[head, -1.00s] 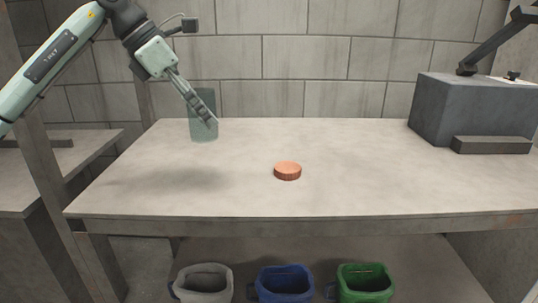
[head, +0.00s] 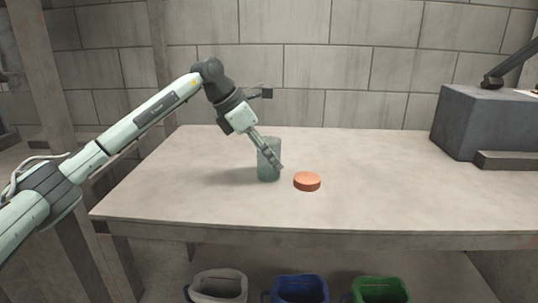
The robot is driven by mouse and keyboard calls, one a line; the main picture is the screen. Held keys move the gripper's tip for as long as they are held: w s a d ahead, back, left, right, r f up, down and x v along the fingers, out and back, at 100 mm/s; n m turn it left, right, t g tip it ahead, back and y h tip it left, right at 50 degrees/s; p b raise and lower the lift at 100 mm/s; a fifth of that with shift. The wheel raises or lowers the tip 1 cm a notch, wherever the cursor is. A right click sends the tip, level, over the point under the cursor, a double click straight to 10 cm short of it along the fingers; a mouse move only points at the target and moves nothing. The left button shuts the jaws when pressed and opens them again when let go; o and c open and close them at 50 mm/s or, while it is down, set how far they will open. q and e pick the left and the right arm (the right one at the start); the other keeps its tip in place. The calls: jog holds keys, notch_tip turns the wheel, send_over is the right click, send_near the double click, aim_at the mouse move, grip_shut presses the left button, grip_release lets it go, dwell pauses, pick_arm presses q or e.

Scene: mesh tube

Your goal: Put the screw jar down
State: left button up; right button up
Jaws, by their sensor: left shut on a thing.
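The screw jar (head: 268,173) is a greenish, see-through cylinder standing upright at the left-middle of the table, with its base at or very near the tabletop; I cannot tell if it touches. My left gripper (head: 269,156) is shut on the jar's upper part, coming in from the upper left, and its fingers cover some of the jar. An orange-red round lid (head: 307,181) lies flat on the table just right of the jar, apart from it. My right gripper is not in view.
The table (head: 390,190) is mostly bare around the jar and lid. A grey block (head: 480,125) with a dark arm-like part stands at the right rear. Grey (head: 217,286), blue (head: 300,290) and green (head: 380,291) bins stand below the front edge.

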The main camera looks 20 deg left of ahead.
pick_arm(q)
jog(key=shift+f, duration=0.15)
jog(key=o, duration=1.2)
jog(key=shift+c, duration=0.2)
